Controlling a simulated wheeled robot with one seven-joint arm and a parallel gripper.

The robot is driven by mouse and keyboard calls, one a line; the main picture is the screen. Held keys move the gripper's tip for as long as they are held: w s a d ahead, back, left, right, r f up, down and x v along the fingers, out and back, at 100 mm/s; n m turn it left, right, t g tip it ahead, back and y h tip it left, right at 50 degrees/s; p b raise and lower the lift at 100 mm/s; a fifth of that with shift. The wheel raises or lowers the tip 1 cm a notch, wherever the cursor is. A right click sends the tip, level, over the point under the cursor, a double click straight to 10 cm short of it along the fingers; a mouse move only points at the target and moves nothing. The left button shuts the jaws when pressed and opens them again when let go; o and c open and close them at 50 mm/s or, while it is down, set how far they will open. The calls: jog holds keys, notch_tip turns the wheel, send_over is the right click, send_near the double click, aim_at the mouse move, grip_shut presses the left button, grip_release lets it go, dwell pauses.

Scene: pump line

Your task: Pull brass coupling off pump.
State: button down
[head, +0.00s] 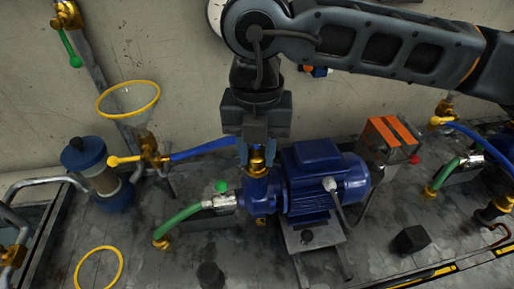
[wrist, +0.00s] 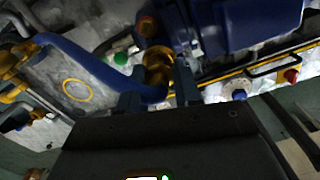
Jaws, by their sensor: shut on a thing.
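The brass coupling (head: 258,162) is at the top of the blue pump's upright outlet, left of the blue motor (head: 322,180). My gripper (head: 257,152) points down from above, its two fingers shut on the coupling. In the wrist view the coupling (wrist: 157,68) shows just beyond the fingertips of my gripper (wrist: 160,88). A blue hose (head: 200,149) runs from the brass valve with a yellow handle (head: 128,161) to the coupling. The pump body (head: 257,192) stands below it. I cannot tell whether there is a gap between coupling and pump.
A green hose (head: 180,220) joins the pump's left side by a metal fitting. An orange-topped box (head: 388,135) stands right. A dark block (head: 411,239) lies front right.

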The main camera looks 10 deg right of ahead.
jog(key=c, duration=1.4)
grip_release()
jog(key=c, duration=0.4)
jog(key=shift+r+p, duration=0.85)
jog(key=shift+r, duration=1.25)
jog(key=shift+c, duration=0.2)
